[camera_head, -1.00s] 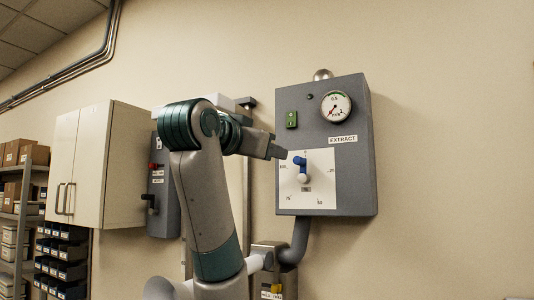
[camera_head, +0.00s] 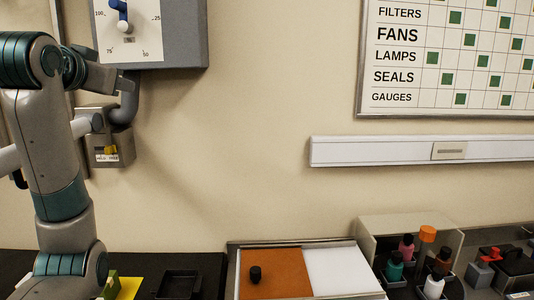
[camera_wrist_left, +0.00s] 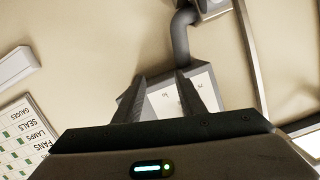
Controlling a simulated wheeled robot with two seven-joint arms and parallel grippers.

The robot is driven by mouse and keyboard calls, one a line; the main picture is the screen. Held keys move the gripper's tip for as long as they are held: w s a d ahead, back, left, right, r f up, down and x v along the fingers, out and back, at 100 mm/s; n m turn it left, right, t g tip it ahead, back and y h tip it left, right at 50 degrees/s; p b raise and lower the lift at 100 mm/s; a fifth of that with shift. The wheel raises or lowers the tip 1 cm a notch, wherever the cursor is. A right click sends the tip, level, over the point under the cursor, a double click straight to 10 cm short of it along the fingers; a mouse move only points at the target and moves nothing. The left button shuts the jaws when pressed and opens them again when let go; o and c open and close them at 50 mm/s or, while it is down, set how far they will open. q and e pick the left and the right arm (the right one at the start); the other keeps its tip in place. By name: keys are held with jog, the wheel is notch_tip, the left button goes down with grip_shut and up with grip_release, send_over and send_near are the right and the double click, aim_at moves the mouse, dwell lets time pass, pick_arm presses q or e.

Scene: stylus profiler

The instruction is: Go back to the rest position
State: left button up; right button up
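My left arm stands at the left of the head view. Its gripper (camera_head: 128,80) is beside the lower part of the grey wall box (camera_head: 183,45), which is cut off by the top edge. In the left wrist view the two fingers (camera_wrist_left: 162,78) are apart with nothing held between them. The box's white dial plate (camera_wrist_left: 168,100) shows behind them. A blue-and-white knob (camera_head: 121,20) is on that plate in the head view, apart from the gripper. My right gripper is not in view.
A small grey box (camera_head: 108,157) is on the wall under a pipe (camera_head: 127,102). Below are a tray with an orange mat (camera_head: 275,270), a bin of bottles (camera_head: 392,233) and a black tray (camera_head: 178,284). A chart (camera_head: 450,55) and white rail (camera_head: 400,150) are on the wall; the wall between is clear.

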pick_arm(q)
notch_tip(320, 180, down, 23)
jog(key=w+d+g, duration=0.2)
jog(key=g, duration=0.1)
jog(key=s+d+f+g, duration=0.1)
jog(key=s+f, duration=0.2)
jog(key=f, duration=0.9)
jog(key=s+d+f+g, duration=0.2)
jog(key=s+f, duration=0.2)
jog(key=f, duration=0.8)
jog(key=s+d+f+g+h, duration=0.1)
jog(key=s+d+f+g, duration=0.2)
jog(key=s+f, duration=1.5)
jog(key=s+d+f+g, duration=0.15)
jog(key=s+f, duration=0.35)
jog(key=s, duration=0.6)
jog(key=s+f+g, duration=0.2)
jog(key=s+f, duration=0.3)
jog(key=s, duration=0.5)
notch_tip(320, 180, down, 31)
jog(key=s+g+b, duration=0.1)
jog(key=s+b, duration=0.1)
jog(key=s+a+f+g+b, duration=0.1)
jog(key=s+a+f, duration=0.1)
jog(key=s+f, duration=1.5)
jog(key=shift+s+a+f, duration=0.35)
jog(key=shift+a+f, duration=0.05)
jog(key=shift+f, duration=0.1)
